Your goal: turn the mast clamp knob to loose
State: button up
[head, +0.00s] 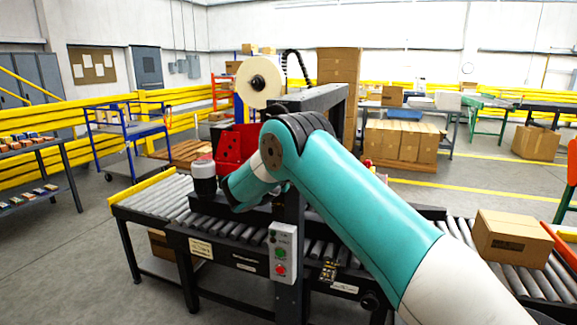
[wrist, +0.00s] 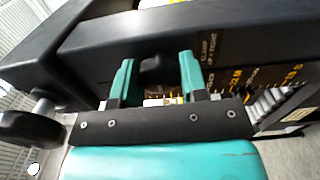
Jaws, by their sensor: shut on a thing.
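The mast clamp knob (wrist: 156,68) is a dark knob on the side of the black mast (wrist: 110,42) in the wrist view. My gripper (wrist: 157,76) has its two teal fingers on either side of the knob and is shut on it. Yellow lettering about the clamp and tightness is printed on the mast to the right of the knob. The lower part of the knob is hidden by the gripper body. In the head view my teal arm reaches to the machine frame (head: 322,97), and the gripper and knob are hidden there.
A black round handwheel (wrist: 30,131) stands left of the gripper. A yellow scale (wrist: 235,78) runs along the machine at right. In the head view, a roller conveyor (head: 155,205) passes under the arm, with a control box (head: 281,252) in front and a carton (head: 511,238) at right.

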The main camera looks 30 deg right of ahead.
jog(key=o, duration=0.9)
jog(key=shift+a, duration=0.15)
jog(key=shift+b+v, duration=3.05)
jog(key=shift+v, duration=5.55)
jog(key=shift+s, duration=0.1)
